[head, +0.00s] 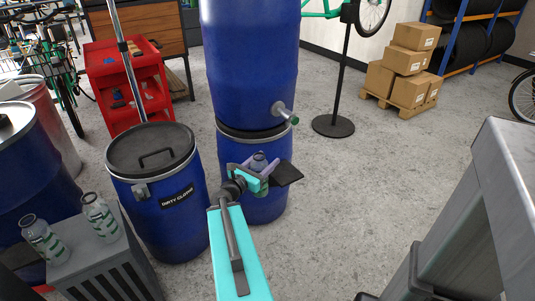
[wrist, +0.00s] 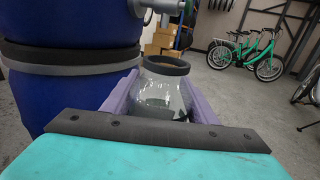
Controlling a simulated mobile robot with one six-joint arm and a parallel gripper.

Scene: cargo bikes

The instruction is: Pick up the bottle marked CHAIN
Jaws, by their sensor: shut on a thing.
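My gripper (head: 257,174) is shut on a clear glass bottle (head: 259,161) with a dark rim, held in the air in front of the stacked blue barrels. In the wrist view the bottle (wrist: 162,88) stands roughly upright between my purple fingers. Any label on it is hidden or too small to read, so I cannot tell its marking. Two similar bottles with green-and-white labels, a left one (head: 45,240) and a right one (head: 101,218), stand on a grey slatted box at the lower left. Their wording is not readable.
The grey box (head: 98,262) stands beside a blue drum (head: 160,205) marked DIRTY CLOTHS. Stacked blue barrels (head: 250,65) with a tap (head: 284,112) rise behind my gripper. A grey bench (head: 500,190) stands at right. The floor between is clear.

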